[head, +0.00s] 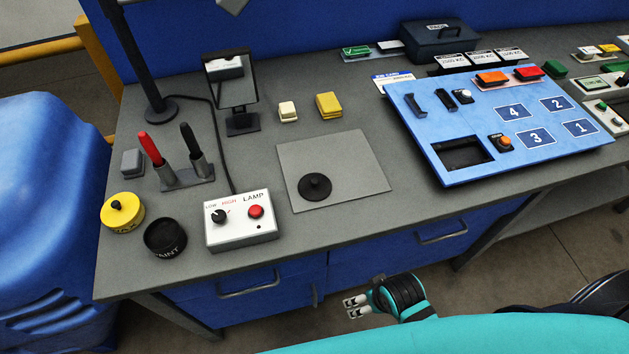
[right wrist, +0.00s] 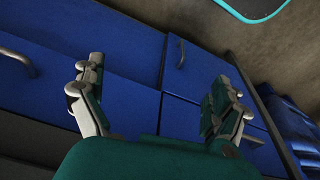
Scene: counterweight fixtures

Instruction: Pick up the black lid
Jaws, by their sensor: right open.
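The black lid (head: 316,188) is a flat round disc with a small knob on top. It lies on a grey mat (head: 352,158) on the workbench, towards the mat's front left. My right gripper (head: 353,306) is in front of the bench, low in the head view and apart from the lid. In the right wrist view my right gripper (right wrist: 156,85) has its two fingers spread with nothing between them. That view shows blue drawer fronts, and the lid is not in it. My left gripper is not in view.
A lamp control box (head: 240,220) stands left of the mat. An open black paint pot (head: 165,238) and a yellow-topped pot (head: 122,212) stand further left. A blue panel (head: 500,125) lies to the right. Blue drawers (head: 375,256) with handles are below the bench edge.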

